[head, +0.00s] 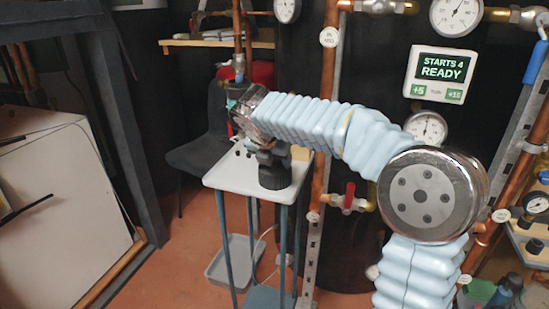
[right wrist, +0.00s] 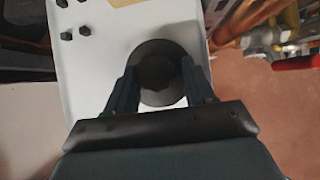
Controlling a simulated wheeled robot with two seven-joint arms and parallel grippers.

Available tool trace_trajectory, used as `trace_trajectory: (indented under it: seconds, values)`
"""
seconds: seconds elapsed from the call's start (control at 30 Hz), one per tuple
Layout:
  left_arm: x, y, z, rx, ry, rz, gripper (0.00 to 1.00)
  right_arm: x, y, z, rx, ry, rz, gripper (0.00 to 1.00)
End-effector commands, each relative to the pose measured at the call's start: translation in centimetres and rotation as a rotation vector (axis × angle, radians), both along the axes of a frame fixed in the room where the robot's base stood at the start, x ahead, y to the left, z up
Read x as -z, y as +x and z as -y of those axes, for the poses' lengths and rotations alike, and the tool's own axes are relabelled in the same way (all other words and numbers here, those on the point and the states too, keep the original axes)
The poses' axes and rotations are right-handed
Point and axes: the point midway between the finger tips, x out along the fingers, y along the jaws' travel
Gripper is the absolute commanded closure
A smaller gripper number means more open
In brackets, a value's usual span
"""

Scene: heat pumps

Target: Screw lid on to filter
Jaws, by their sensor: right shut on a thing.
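A black round part (head: 273,178), which looks like the lid, stands on the white top of a small stand (head: 222,178). In the right wrist view the round part (right wrist: 148,55) shows as a dark disc with a raised centre. My right gripper (right wrist: 158,82) comes down over it with a finger on each side, shut on the raised centre. In the head view my right gripper (head: 270,152) is dark and partly covered by the wrist. I cannot make out the filter as a separate thing. My left gripper is in neither view.
Several small black bolts (right wrist: 66,36) and a tan piece (head: 300,153) lie on the stand top. Copper pipes (head: 328,90) and a red-handled valve (head: 349,197) are to the right. A dark chair (head: 200,150) stands behind, and a grey tray (head: 232,262) is below.

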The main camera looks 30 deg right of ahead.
Motion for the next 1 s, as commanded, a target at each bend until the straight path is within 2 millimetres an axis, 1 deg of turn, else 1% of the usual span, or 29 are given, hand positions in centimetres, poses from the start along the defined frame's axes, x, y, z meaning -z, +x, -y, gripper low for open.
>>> trace_trajectory:
  seconds: [0.03,0.17,0.2,0.23,0.27,0.47,0.5,0.77,1.0]
  values:
    - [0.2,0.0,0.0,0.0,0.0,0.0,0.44,1.4,-0.1,0.0,0.006,0.005,-0.028,0.83]
    - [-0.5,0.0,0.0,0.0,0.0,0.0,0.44,0.7,-0.1,0.0,0.006,0.005,-0.026,0.83]
    - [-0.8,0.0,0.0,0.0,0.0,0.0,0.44,0.3,-0.1,0.0,0.006,0.005,-0.026,0.9]
    - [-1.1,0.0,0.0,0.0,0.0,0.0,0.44,0.0,-0.1,0.0,0.006,0.005,-0.026,0.93]
    - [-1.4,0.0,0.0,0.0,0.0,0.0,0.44,-0.3,-0.1,0.0,0.006,0.005,-0.026,1.0]
    - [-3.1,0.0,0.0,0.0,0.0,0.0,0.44,-2.5,-0.1,-0.1,0.002,0.004,-0.02,1.0]
    - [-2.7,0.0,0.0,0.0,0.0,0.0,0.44,-2.5,-0.1,-0.1,0.001,0.003,-0.019,1.0]
    - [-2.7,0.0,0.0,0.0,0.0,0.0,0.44,-5.0,0.0,-0.2,0.0,0.003,-0.014,1.0]
    - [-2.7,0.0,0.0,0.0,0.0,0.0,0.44,-5.3,-0.1,-0.2,-0.002,0.002,-0.015,1.0]
